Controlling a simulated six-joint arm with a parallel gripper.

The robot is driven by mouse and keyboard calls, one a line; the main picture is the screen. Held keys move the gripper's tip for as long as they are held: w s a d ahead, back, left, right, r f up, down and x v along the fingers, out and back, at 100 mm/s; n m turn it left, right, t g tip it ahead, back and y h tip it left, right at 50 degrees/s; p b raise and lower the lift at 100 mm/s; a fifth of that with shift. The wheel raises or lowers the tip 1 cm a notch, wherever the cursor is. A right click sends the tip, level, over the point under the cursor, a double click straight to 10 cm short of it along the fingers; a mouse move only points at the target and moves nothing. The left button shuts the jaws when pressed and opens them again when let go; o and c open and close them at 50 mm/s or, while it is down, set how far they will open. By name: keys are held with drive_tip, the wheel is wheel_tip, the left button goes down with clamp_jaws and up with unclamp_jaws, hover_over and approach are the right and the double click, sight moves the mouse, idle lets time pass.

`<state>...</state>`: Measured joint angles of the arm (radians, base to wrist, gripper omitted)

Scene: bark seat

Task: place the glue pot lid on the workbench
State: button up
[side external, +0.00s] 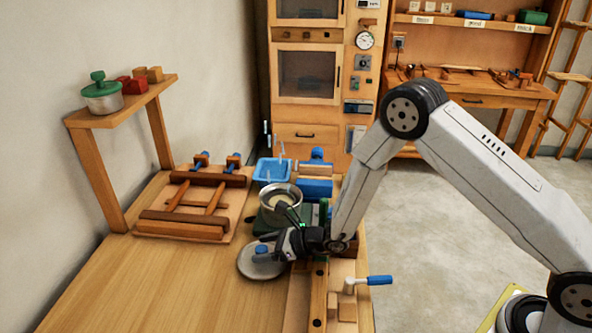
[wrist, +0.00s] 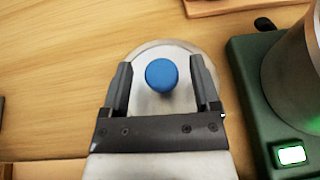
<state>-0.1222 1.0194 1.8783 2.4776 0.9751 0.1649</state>
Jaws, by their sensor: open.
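The glue pot lid (side external: 258,268) is a round grey metal disc with a blue knob. It appears to lie flat on the bare wood of the workbench (side external: 150,285), to the front left of the glue pot (side external: 296,197). My gripper (side external: 274,245) is open just over the lid's right side. In the wrist view, the fingers of my gripper (wrist: 160,68) stand on either side of the blue knob (wrist: 161,75), with a gap on each side. The lid (wrist: 150,48) shows behind and between them. The glue pot stands uncovered on a green heater with a lit display (wrist: 291,155).
A wooden frame with blue clamps (side external: 205,200) lies behind the lid. A blue tray (side external: 272,171) stands beyond the pot. A blue-handled vise (side external: 352,284) is at front right. A shelf (side external: 130,112) holds a green-lidded pot (side external: 102,97). The bench's left front is clear.

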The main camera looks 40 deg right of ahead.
drive_tip(key=v, duration=1.2)
drive_tip(key=shift+r, duration=0.2)
drive_tip(key=shift+s+a+r+n, duration=0.15)
drive_tip(key=shift+s+a+n, duration=0.15)
drive_tip(key=shift+n, duration=0.1)
drive_tip(key=s+a+n+g, duration=0.1)
drive_tip(key=s+n, duration=0.1)
drive_tip(key=s+a+r+n+g+y, duration=0.1)
drive_tip(key=n+g, duration=0.1)
drive_tip(key=s+a+n+g, duration=0.1)
drive_tip(key=s+n+g, duration=0.1)
drive_tip(key=shift+s+r+y, duration=0.3)
drive_tip(key=shift+r, duration=0.1)
drive_tip(key=s+d+r+n+g+h, duration=0.2)
drive_tip(key=s+d+n+g+h, duration=0.35)
drive_tip(key=s+n, duration=0.6)
drive_tip(key=w+d+r+n+t+h, duration=0.2)
drive_tip(key=d+n+h, duration=0.3)
drive_tip(key=n, duration=0.4)
drive_tip(key=shift+w+d+r+n+t, duration=0.35)
drive_tip(key=shift+d+r+t, duration=0.1)
drive_tip(key=shift+d+r, duration=0.3)
